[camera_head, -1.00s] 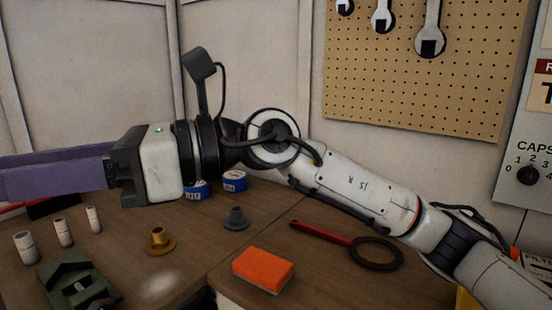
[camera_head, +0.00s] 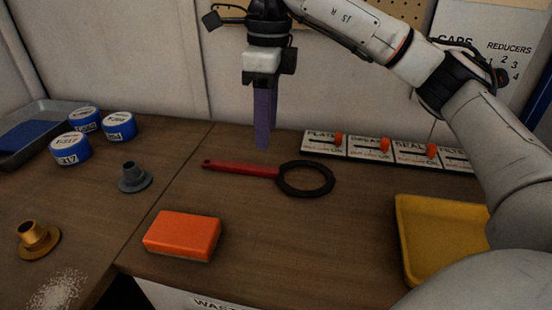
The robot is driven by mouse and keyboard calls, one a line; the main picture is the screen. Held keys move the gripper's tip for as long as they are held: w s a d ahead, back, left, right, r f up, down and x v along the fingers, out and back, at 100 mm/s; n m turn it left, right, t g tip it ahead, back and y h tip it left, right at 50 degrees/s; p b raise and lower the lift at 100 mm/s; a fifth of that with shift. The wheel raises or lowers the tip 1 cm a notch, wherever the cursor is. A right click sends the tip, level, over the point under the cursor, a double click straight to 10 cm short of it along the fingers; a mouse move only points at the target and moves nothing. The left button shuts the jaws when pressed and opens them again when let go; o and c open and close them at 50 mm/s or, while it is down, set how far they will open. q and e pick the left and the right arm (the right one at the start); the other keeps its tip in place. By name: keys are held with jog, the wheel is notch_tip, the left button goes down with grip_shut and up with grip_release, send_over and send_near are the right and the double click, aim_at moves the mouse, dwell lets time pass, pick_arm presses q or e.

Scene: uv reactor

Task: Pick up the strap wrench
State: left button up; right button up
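The strap wrench (camera_head: 243,169) lies flat on the wooden bench in the head view, with a red handle to the left and a black ring to the right. My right gripper (camera_head: 263,145) points straight down above and just behind the red handle, apart from it. Its purple fingers overlap in this view, so I cannot tell the gap between them. Nothing shows held at the tips. My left gripper is out of view.
An orange sponge (camera_head: 183,235) lies in front of the wrench. A yellow tray (camera_head: 400,235) stands at right. A row of labelled switches (camera_head: 384,147) lines the back.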

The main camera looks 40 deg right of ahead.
jog(key=b, duration=0.2)
send_over(271, 170)
jog(key=f, duration=0.2)
jog(key=s+f, duration=0.1)
jog(key=f, duration=0.1)
jog(key=shift+f, duration=0.15)
jog(key=shift+w+d+f, duration=0.1)
jog(key=shift+w+f, duration=0.05)
jog(key=shift+f, duration=0.8)
jog(key=shift+w+a+f, duration=0.1)
jog(key=shift+w+f, duration=0.1)
jog(key=shift+f, duration=0.8)
jog(key=shift+w+d+f, duration=0.1)
jog(key=shift+w+f, duration=0.05)
jog(key=shift+f, duration=0.8)
grip_shut()
